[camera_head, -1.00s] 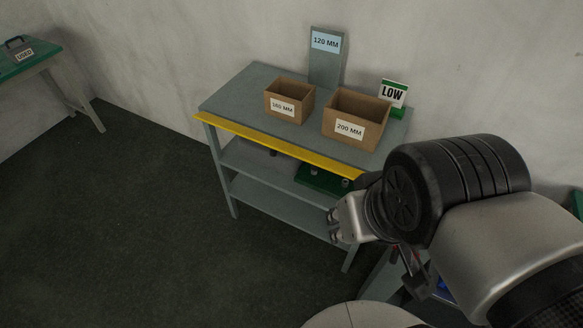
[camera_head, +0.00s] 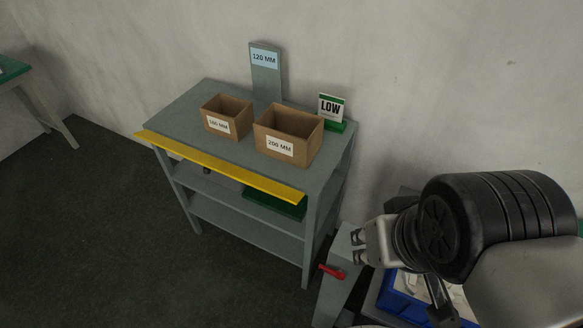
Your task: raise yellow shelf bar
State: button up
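The yellow shelf bar (camera_head: 219,166) runs along the front edge of the grey shelf unit's top (camera_head: 187,119), at about the height of that top. My gripper (camera_head: 356,247) is to the right of the shelf unit, apart from the bar, pointing left in the picture. Its fingers are small and partly turned away, so I cannot tell whether they are open or shut. Nothing shows held in it.
Two brown boxes, one marked 160 MM (camera_head: 226,117) and one 200 MM (camera_head: 288,135), stand on the unit with a 120 MM panel (camera_head: 265,75) and a LOW sign (camera_head: 331,110). A red handle (camera_head: 332,271) and blue bin (camera_head: 405,305) are at lower right. Floor is clear at front left.

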aim_at(292, 196)
jog(key=i+j+z, duration=0.25)
jog(key=j+z, duration=0.25)
jog(key=j, duration=0.25)
jog(key=i+j+z, duration=0.15)
jog(key=j+z, duration=0.3)
jog(key=j, duration=0.35)
jog(key=j+z, duration=0.5)
jog(key=j, duration=0.3)
jog(key=k+j, duration=0.1)
jog(key=j, duration=1.7)
jog(key=k+l+z, duration=0.1)
jog(key=k, duration=0.35)
jog(key=k+l, duration=0.15)
jog(key=k, duration=0.35)
jog(key=j+z, duration=0.05)
